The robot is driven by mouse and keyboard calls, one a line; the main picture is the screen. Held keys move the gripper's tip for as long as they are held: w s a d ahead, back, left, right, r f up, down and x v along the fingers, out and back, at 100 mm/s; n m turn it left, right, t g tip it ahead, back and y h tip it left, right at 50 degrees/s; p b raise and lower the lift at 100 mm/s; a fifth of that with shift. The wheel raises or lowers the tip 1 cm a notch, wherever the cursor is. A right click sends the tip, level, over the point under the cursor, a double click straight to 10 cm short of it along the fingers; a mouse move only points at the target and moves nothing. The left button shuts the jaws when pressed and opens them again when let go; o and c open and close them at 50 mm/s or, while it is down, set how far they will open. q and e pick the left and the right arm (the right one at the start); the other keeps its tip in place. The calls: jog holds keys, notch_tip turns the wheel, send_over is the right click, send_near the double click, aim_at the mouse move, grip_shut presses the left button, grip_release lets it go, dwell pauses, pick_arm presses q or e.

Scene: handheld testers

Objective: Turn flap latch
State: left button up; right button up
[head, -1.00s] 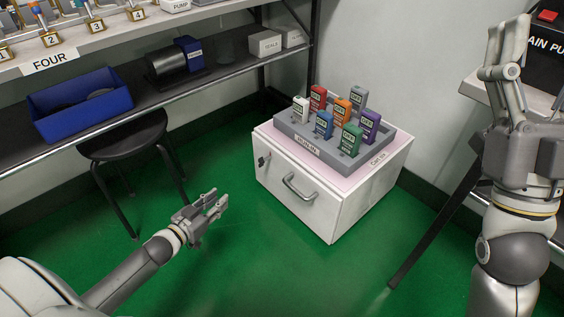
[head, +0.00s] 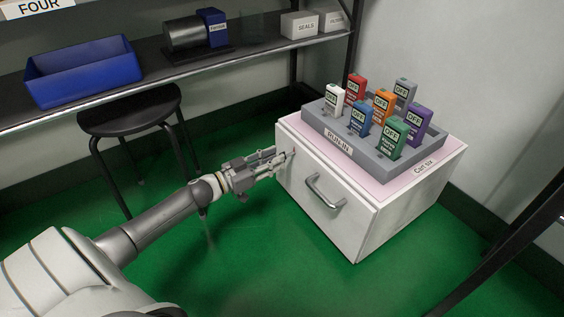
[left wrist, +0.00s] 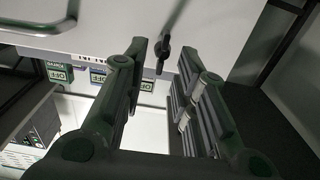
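The flap latch is a small dark turn piece on the front of the white cabinet (head: 318,228). In the left wrist view the latch (left wrist: 162,53) lies just beyond the fingertips, in line with the gap between them. My left gripper (head: 274,158) is at the upper left of the cabinet front, level with the latch. In the left wrist view its two fingers (left wrist: 160,58) stand apart with nothing between them. In the head view the fingertips partly hide the latch. I cannot tell whether they touch it. My right gripper is out of view.
A silver handle (head: 324,191) juts from the cabinet front, right of the latch. A grey rack (head: 385,165) with several coloured testers stands on top. A black stool (head: 130,110) and a shelf with a blue bin (head: 85,88) are at the left.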

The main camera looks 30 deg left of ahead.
aim_at(287, 156)
pick_arm(q)
jog(key=shift+b+x, duration=0.6)
jog(key=shift+x, duration=1.15)
jog(key=shift+c, duration=0.4)
grip_shut()
